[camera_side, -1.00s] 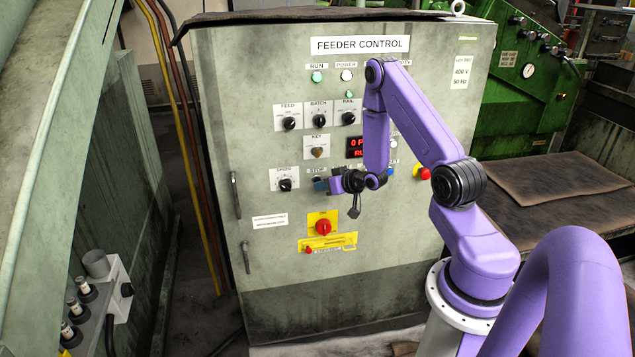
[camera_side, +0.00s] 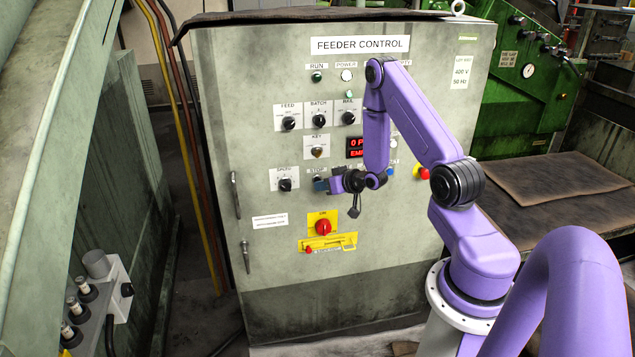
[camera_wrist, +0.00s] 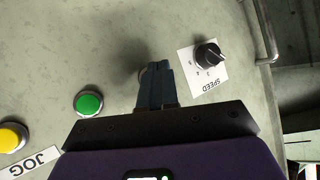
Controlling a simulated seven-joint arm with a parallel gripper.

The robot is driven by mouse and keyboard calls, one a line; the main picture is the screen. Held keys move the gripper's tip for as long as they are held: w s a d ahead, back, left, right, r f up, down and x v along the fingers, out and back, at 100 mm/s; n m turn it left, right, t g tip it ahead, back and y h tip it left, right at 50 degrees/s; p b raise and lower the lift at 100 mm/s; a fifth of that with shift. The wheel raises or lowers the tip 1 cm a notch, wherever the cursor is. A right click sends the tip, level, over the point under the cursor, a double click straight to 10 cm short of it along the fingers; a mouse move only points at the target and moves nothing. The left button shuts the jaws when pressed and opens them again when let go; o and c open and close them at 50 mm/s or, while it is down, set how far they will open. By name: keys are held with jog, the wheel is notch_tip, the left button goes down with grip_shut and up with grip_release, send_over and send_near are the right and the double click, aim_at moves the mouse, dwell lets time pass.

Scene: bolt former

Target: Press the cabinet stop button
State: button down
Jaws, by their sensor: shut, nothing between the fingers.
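The grey feeder control cabinet (camera_side: 285,225) faces the side camera. Its STOP label (camera_side: 317,170) shows just above my gripper (camera_side: 321,185), which reaches left along the panel front. The stop button itself is mostly hidden behind the fingertips. In the wrist view my gripper (camera_wrist: 156,70) is shut and empty, its dark fingers pointing at the panel. A small rounded rim (camera_wrist: 142,76) shows just left of the fingertips, probably the button's edge. The fingertips look at or very near it; I cannot tell if they touch. The RUN lamp (camera_side: 317,77) is dark green, unlit.
The speed knob (camera_wrist: 207,55) is right of the fingers in the wrist view. A green button (camera_wrist: 89,103) and a yellow button (camera_wrist: 12,138) are to the left. Below my gripper in the side view is a red rotary switch (camera_side: 323,227) on yellow.

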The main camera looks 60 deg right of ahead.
jog(key=shift+s+a, duration=0.1)
jog(key=s+a, duration=0.4)
dwell(0.7)
jog(key=shift+a, duration=0.1)
dwell(0.4)
